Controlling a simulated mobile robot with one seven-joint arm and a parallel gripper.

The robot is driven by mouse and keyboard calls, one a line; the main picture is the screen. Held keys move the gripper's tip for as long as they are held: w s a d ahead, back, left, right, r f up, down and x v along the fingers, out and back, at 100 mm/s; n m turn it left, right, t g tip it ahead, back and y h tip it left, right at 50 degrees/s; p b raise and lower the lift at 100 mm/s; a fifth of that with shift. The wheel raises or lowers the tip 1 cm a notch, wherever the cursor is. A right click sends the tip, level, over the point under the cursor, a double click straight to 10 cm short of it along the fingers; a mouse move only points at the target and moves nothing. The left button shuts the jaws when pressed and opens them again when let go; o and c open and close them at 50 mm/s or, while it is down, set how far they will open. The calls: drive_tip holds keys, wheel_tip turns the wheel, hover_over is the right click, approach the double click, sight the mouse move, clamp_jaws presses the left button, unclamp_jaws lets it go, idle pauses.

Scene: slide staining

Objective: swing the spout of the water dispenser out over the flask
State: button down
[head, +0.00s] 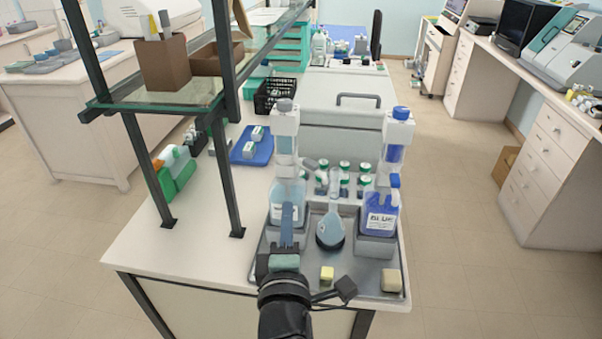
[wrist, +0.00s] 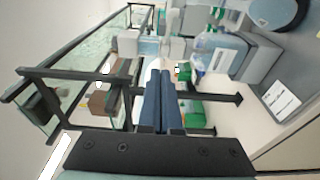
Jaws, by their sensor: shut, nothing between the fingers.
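The water dispenser (head: 287,196) appears to be the left one on the metal tray, a pale translucent bottle under a tall white column with a blue-grey cap. Its label is too small to read. I cannot clearly make out its spout. The flask (head: 330,230), round-bottomed with a long neck, stands upright right of it, between the two dispensers. My gripper (head: 291,208) is shut and empty, in front of the water dispenser and overlapping its bottle in the head view; contact cannot be told. In the wrist view the shut blue fingers (wrist: 158,82) point toward the bench, with the pale bottle (wrist: 226,55) to their right.
A second dispenser (head: 381,214), labelled BLUE, stands right of the flask. A yellow block (head: 327,273) and a beige block (head: 391,280) lie on the tray's front (head: 362,284). Dark shelf posts (head: 228,180) rise at left. Several green-capped vials (head: 344,178) stand behind the flask.

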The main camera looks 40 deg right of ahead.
sight(303, 164)
drive_tip(key=shift+w+d+p, duration=0.7)
drive_tip(key=shift+w+d, duration=0.35)
drive_tip(key=shift+d, duration=0.5)
drive_tip(key=shift+w+d+p, duration=0.7)
drive_tip(key=shift+w+d, duration=0.3)
drive_tip(key=shift+d, duration=0.5)
drive_tip(key=shift+w+d+p, duration=0.7)
drive_tip(key=shift+w+d, duration=0.35)
drive_tip(key=shift+d, duration=0.5)
